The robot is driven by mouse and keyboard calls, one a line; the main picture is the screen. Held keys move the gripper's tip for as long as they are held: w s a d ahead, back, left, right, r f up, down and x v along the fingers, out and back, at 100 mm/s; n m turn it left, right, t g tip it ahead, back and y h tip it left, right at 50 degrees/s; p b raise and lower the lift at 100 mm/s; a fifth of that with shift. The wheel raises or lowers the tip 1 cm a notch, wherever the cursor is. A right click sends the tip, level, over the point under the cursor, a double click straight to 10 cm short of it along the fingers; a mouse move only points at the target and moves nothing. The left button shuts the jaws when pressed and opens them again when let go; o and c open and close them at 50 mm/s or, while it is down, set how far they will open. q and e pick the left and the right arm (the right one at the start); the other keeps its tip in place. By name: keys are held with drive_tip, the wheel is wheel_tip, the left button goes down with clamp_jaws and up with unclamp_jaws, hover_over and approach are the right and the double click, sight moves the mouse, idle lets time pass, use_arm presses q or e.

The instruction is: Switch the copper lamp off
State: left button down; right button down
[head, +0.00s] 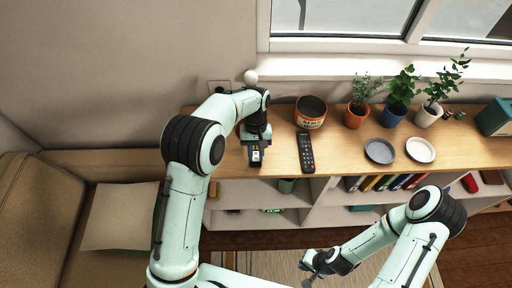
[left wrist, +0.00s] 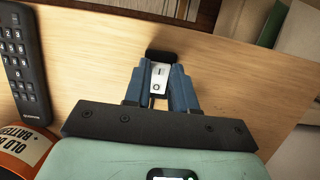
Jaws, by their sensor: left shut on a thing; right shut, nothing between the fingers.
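My left gripper (head: 257,157) points down at the front edge of the shelf top. In the left wrist view its two blue fingers (left wrist: 160,90) are shut on a small black switch box with a white rocker (left wrist: 159,79) marked I and O. The I is at the far end and the O nearer my palm. A pale round bulb (head: 250,76) shows behind my left arm at the wall; I see no copper, and whatever is below it is hidden by the arm. My right gripper (head: 309,268) is shut and empty, low in the head view, away from the shelf.
A black remote (head: 306,152) lies right of my left gripper, with an orange-and-black tin (head: 311,111) behind it. Potted plants (head: 398,92), a grey plate (head: 380,151) and a white plate (head: 420,150) stand farther right.

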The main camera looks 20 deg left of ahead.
use_arm(q)
drive_tip(key=shift+s, duration=0.1)
use_arm(e)
drive_tip(key=shift+s, duration=0.15)
use_arm(q)
drive_tip(key=c, duration=0.9)
unclamp_jaws()
drive_tip(key=p+v, duration=0.1)
drive_tip(key=v, duration=1.2)
drive_tip(key=shift+r, duration=0.15)
use_arm(e)
drive_tip(key=shift+w+r, duration=1.05)
drive_tip(key=shift+w, duration=0.2)
drive_tip(key=shift+w, duration=0.1)
